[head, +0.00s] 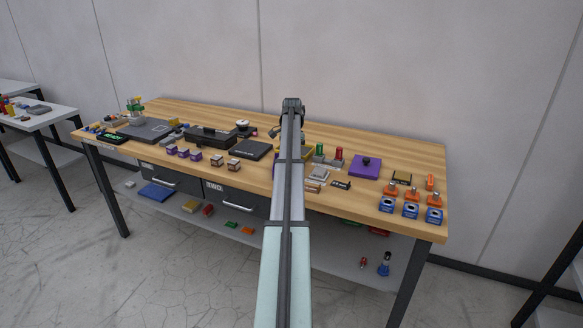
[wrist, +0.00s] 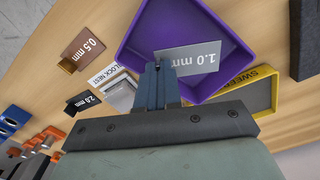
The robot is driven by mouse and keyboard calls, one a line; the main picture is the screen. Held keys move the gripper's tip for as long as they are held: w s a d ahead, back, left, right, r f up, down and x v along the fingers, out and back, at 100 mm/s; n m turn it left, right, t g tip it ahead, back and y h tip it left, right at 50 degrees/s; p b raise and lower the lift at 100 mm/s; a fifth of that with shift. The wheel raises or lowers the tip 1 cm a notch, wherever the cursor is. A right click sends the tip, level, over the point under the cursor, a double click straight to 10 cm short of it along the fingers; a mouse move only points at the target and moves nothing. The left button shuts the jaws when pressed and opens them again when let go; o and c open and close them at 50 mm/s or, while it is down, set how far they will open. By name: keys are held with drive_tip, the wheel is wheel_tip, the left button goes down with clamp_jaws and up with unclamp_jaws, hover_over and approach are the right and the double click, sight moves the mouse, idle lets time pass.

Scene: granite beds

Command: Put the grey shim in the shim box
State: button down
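My gripper (wrist: 163,72) shows in the wrist view, with its narrow fingers closed on one end of the grey shim (wrist: 182,62). The shim is a thin flat plate marked "1.0 mm". In the picture it lies across the opening of an open purple box (wrist: 141,40), with the gripped end near the box's wall. I cannot tell how high the shim is above the box floor. The visible part of the box floor is bare. In the head view my arm hides the gripper and the shim.
A brown 0.5 mm shim (wrist: 83,48) and a black 2.0 mm shim (wrist: 81,102) stand beside the box. A yellow-edged "SWEEP" tray (wrist: 262,93) lies close on the other side. A purple knobbed lid (head: 357,169) rests on the wooden bench (head: 415,160).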

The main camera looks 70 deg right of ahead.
drive_tip(key=shift+f, duration=2.4)
drive_tip(key=shift+f, duration=0.1)
drive_tip(key=c, duration=1.6)
unclamp_jaws()
wheel_tip(320, 180, up, 12)
drive_tip(key=shift+r, duration=0.1)
